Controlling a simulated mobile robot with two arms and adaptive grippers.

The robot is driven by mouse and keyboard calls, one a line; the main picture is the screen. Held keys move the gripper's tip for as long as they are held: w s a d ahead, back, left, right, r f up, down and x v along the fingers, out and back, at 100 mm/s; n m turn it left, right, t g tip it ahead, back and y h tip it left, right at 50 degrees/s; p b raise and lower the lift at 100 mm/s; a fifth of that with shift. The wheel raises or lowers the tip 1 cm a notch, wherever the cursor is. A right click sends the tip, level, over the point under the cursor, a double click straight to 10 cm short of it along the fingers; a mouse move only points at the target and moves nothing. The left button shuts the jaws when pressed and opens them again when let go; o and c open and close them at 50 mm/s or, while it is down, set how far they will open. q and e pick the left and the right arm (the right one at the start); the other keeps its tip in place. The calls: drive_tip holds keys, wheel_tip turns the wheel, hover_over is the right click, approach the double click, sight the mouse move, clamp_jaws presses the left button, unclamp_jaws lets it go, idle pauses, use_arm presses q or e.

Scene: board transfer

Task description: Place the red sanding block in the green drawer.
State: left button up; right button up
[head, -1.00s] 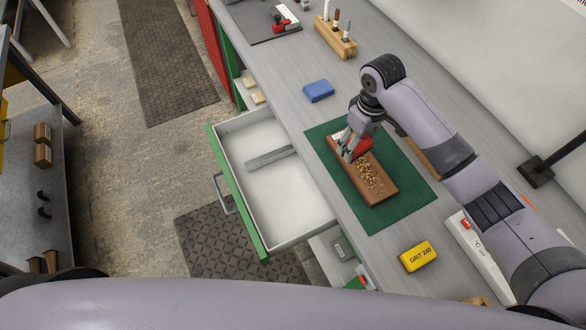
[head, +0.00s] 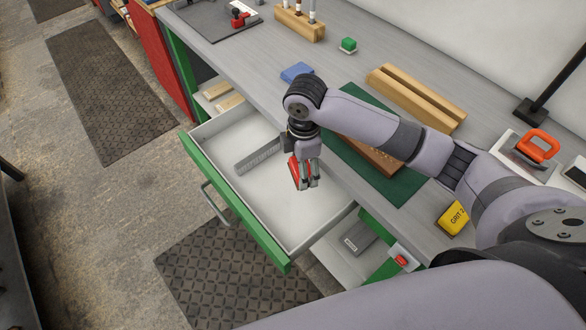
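The green drawer (head: 237,207) stands open, with a white inside and a grey divider bar across it. My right gripper (head: 304,183) is over the right part of the open drawer, near the bench edge. It is shut on the red sanding block (head: 294,171), which is partly hidden by the fingers. The block appears to be held above the drawer floor; its exact height is hard to tell. My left gripper is not in view.
On the bench lie a green mat (head: 401,187) with a wooden board (head: 369,153), a blue block (head: 296,72) and a yellow grit block (head: 453,218). A wooden rack (head: 416,98) is behind. A lower open compartment (head: 338,262) is right of the drawer.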

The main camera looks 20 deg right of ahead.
wheel_tip(320, 180, down, 7)
drive_tip(key=shift+a+f, duration=0.1)
drive_tip(key=shift+f, duration=0.05)
drive_tip(key=shift+w+p, duration=0.35)
drive_tip(key=shift+w, duration=0.4)
drive_tip(key=shift+w+d, duration=0.25)
drive_tip(key=shift+w, duration=0.9)
drive_tip(key=shift+w+f+p, duration=0.15)
drive_tip(key=shift+f+p, duration=0.05)
drive_tip(key=shift+p, duration=0.3)
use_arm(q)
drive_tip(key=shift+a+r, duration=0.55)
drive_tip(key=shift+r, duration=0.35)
use_arm(e)
drive_tip(key=shift+f, duration=0.35)
drive_tip(key=shift+f, duration=0.1)
drive_tip(key=o, duration=0.7)
drive_tip(key=shift+o, duration=0.2)
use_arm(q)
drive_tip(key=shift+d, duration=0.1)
